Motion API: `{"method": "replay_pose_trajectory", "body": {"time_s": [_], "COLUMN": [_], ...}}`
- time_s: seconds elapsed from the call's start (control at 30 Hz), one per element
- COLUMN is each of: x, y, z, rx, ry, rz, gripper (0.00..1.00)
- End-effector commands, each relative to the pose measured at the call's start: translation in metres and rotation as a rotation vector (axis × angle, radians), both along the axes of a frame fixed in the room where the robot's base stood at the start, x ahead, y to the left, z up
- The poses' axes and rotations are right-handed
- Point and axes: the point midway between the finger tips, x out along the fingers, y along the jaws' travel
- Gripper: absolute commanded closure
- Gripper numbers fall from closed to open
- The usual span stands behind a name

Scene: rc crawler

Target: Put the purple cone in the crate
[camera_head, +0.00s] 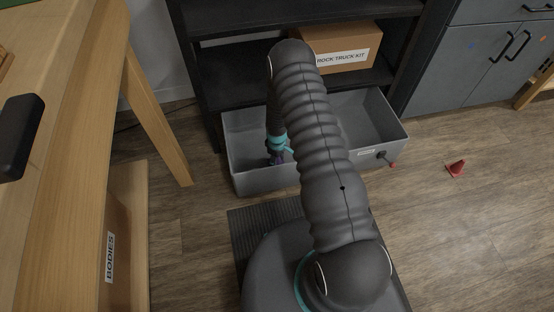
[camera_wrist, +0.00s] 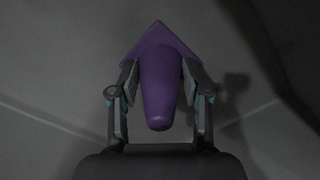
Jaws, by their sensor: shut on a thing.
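The purple cone (camera_wrist: 158,85) is between the two fingers of my gripper (camera_wrist: 159,80) in the wrist view, its square base away from the palm. My gripper is shut on it. In the head view the gripper (camera_head: 277,158) points down inside the grey crate (camera_head: 262,181), toward its left part, and only a little purple shows there. The crate stands on the floor before the dark shelf. My arm hides the middle of the crate. Whether the cone touches the crate's floor I cannot tell.
A red cone (camera_head: 457,168) stands on the wood floor right of the crate. A cardboard box (camera_head: 345,48) labelled "ROCK TRUCK KIT" sits on the dark shelf (camera_head: 225,75) behind. A wooden table (camera_head: 75,90) is at the left. Floor at the right is mostly clear.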

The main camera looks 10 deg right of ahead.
Motion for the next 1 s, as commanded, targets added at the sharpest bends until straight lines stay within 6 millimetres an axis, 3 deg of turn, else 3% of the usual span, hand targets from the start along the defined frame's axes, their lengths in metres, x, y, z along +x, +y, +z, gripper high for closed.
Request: {"method": "replay_pose_trajectory", "body": {"time_s": [0.33, 0.37, 0.43, 0.77, 1.0], "x": [0.001, 0.001, 0.000, 0.001, 0.001], "y": [0.000, 0.000, 0.000, 0.000, 0.000], "z": [-0.004, -0.002, -0.002, -0.001, 0.022], "rx": [0.000, 0.000, 0.000, 0.000, 0.000], "ry": [-0.001, -0.001, -0.001, -0.001, -0.003], "rz": [0.000, 0.000, 0.000, 0.000, 0.000], "gripper": [0.76, 0.45, 0.27, 0.27, 0.27]}}
